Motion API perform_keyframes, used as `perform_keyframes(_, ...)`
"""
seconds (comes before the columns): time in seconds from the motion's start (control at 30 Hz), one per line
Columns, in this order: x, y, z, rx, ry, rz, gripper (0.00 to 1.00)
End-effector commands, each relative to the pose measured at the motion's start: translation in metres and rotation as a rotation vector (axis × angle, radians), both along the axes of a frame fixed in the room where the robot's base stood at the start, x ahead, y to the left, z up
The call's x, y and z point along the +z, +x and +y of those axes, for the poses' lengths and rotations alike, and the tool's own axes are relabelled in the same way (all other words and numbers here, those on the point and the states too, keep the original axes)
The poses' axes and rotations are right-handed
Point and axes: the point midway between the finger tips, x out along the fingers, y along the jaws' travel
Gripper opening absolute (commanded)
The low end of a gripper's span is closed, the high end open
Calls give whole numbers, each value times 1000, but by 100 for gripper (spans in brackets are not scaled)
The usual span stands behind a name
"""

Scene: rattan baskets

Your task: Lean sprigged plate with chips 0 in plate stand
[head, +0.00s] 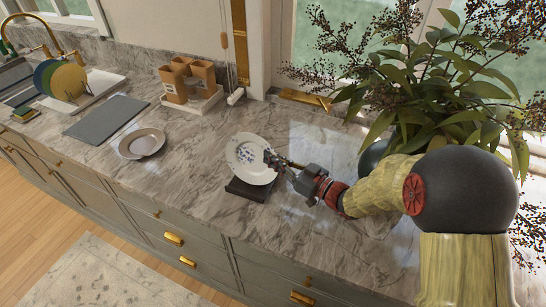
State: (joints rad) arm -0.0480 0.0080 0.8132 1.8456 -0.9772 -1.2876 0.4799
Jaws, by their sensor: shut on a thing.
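The sprigged plate (240,163), white with a dark leafy pattern, is tilted up on its edge near the middle of the head view. My gripper (274,161) is shut on its right side, coming in from the right. A dark, flat block (247,190), which looks like the plate stand, lies on the counter directly below the plate. The plate's lower edge overlaps the block in the picture; I cannot tell whether it rests in it or hangs just above. Any chips on the rim are too small to make out, and my gripper hides part of the plate's right side.
A grey shallow plate (142,144) lies flat on the marble counter (190,203) to the left. Further left are a grey board (106,117), a rack with coloured plates (66,82) and a sink. Boxes (174,86) stand behind. A big leafy plant (440,100) fills the back right.

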Motion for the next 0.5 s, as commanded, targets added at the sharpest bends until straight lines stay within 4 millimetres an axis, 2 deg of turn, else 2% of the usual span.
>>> perform_keyframes(0.47,0,0,0,0,1,-2,0)
perform_keyframes(0.5,0,0,0,0,1,-2,7)
